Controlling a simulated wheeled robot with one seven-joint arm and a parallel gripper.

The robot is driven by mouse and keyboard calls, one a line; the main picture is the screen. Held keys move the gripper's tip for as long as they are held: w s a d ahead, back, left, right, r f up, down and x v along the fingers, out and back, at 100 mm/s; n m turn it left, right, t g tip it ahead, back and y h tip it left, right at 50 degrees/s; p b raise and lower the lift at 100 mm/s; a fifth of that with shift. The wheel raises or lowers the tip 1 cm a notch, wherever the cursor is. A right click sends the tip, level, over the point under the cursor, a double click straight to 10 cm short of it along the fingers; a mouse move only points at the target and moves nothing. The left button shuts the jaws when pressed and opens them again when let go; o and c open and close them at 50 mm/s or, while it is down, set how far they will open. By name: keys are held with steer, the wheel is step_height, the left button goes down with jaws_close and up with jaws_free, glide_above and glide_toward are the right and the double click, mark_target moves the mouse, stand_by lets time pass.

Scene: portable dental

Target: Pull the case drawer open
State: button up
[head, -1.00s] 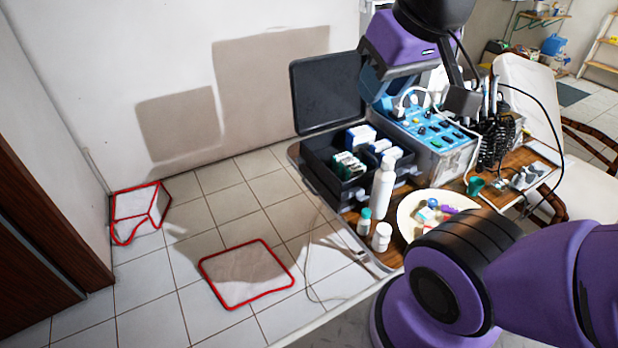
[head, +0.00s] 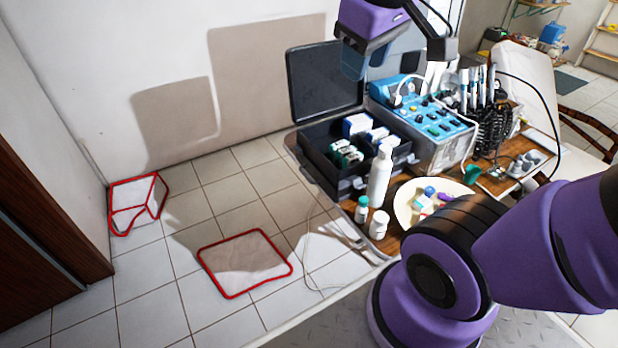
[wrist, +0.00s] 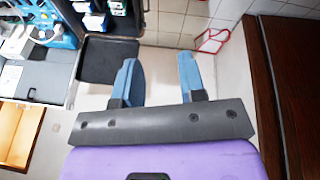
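The black case (head: 335,170) stands on the wooden table with its lid (head: 325,82) raised. It holds small boxes and green-and-white items. I cannot make out a separate drawer front or handle on it. In the wrist view, part of the case (wrist: 137,18) shows at the top and its lid (wrist: 107,60) below. My gripper (head: 354,62) is above the case, near the lid's right edge in the head view. In the wrist view its two blue fingers (wrist: 158,60) are spread apart with nothing between them.
A blue-topped metal unit (head: 425,122) stands right of the case. A white bottle (head: 380,178), small bottles and a cream plate (head: 405,207) stand in front. A wall is behind.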

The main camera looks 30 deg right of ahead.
steer(key=w+d+f+n+g+h, duration=0.1)
steer(key=w+f+n+g+h, duration=0.1)
steer(key=w+f+n, duration=0.55)
steer(key=w+f+n+g+h, duration=0.2)
steer(key=w+f+n+h, duration=0.15)
steer(key=w, duration=0.65)
steer(key=w+d+f+n+g+h, duration=0.1)
steer(key=w+f+n+g+h, duration=0.1)
steer(key=w+f+n, duration=0.5)
steer(key=w+f+n+h, duration=0.4)
steer(key=w+f+n, duration=0.3)
steer(key=f, duration=0.8)
steer(key=n+t+h, duration=0.2)
steer(key=n+h, duration=0.1)
steer(key=n, duration=0.5)
glide_toward(308, 177)
steer(key=x, duration=1)
steer(key=shift+w+d+f, duration=0.1)
steer(key=shift+w+f, duration=0.1)
steer(key=shift+f, duration=0.15)
jaws_close()
